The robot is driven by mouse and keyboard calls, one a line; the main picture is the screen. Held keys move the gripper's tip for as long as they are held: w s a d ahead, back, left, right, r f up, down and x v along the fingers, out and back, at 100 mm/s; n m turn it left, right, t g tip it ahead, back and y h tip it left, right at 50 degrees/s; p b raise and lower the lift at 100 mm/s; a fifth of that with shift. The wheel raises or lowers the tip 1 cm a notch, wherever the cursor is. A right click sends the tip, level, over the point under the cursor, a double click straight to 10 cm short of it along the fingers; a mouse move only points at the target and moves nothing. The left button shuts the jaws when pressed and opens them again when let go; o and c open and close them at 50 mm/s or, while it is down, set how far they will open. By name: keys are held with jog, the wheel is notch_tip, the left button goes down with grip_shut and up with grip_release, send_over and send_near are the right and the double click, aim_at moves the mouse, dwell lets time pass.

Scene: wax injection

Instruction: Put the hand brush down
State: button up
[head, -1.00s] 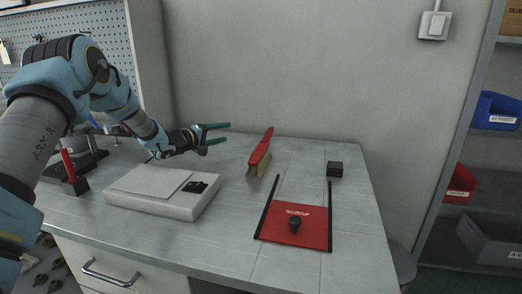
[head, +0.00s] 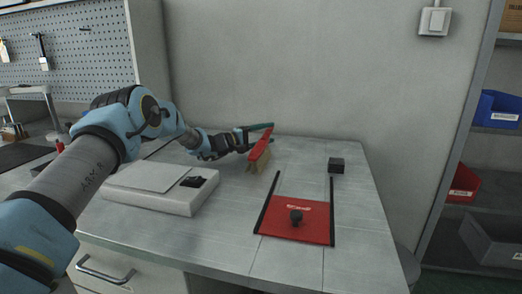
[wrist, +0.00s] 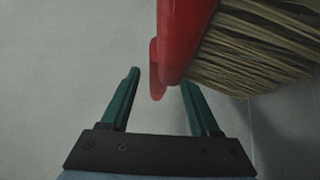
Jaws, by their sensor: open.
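The hand brush (head: 260,151) has a red back and handle and tan bristles. It rests on the grey table towards the back, bristles at the near lower side. My gripper (head: 267,136) is open at the brush, its fingers at the handle end. In the wrist view my gripper (wrist: 160,90) has its two green fingers spread apart. The red brush handle (wrist: 170,60) shows just beyond and partly between them, nearer the right finger, with the bristles (wrist: 255,50) at upper right. I cannot tell whether a finger touches the handle.
A white flat-topped device (head: 160,187) stands on the table left of the brush. A red plate with a black knob (head: 310,222) lies between two dark rails in front. A small black block (head: 336,165) sits at the right. The table around the brush is bare.

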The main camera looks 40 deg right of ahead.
jog(key=shift+c, duration=0.4)
grip_shut()
dwell(0.4)
